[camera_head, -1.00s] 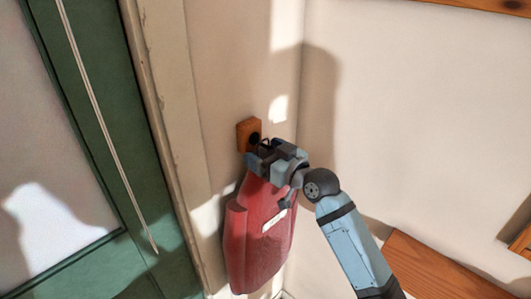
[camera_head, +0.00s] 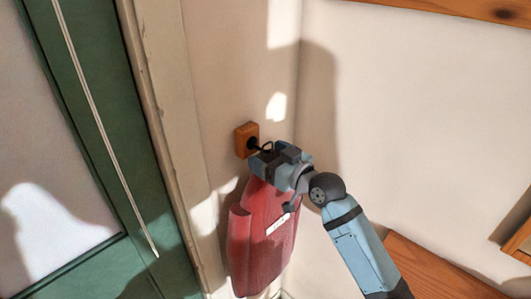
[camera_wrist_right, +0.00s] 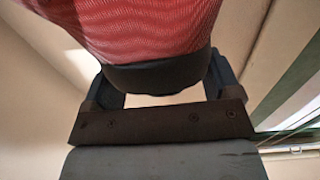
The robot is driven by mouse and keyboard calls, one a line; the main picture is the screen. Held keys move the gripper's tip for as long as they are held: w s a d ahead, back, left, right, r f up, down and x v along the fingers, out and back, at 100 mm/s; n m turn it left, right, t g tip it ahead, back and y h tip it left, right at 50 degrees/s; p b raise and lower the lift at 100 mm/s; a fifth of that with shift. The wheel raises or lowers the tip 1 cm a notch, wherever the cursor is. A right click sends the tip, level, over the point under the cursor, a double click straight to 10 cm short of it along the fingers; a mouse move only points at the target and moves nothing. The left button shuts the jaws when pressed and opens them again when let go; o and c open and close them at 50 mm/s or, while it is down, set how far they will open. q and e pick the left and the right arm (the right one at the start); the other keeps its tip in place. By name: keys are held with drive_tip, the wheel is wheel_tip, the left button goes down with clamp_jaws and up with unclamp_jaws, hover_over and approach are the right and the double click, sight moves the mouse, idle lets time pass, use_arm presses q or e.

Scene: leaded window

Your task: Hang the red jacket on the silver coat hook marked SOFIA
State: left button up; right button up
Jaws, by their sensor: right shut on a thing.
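In the right wrist view, the jacket's black collar (camera_wrist_right: 155,76) sits between the fingers. My left gripper is not in view.
A green door (camera_head: 105,150) with a pale pane and its cream frame (camera_head: 170,150) stand left of the hook. A wall corner lies just right of the jacket. A wooden bench or board (camera_head: 425,268) is at the lower right.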

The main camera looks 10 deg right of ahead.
drive_tip(key=p+v, duration=0.1)
drive_tip(key=v, duration=0.6)
idle(0.9)
drive_tip(key=shift+r, duration=0.1)
drive_tip(key=s+d+f+m+t+h, duration=0.2)
drive_tip(key=d+m+h, duration=0.4)
drive_tip(key=h, duration=0.3)
drive_tip(key=shift+s+d+f+t+h, duration=0.2)
drive_tip(key=shift+s+f+t+h, duration=0.15)
drive_tip(key=shift+s+f, duration=0.5)
drive_tip(key=shift+w+f, duration=0.15)
drive_tip(key=shift+w, duration=0.05)
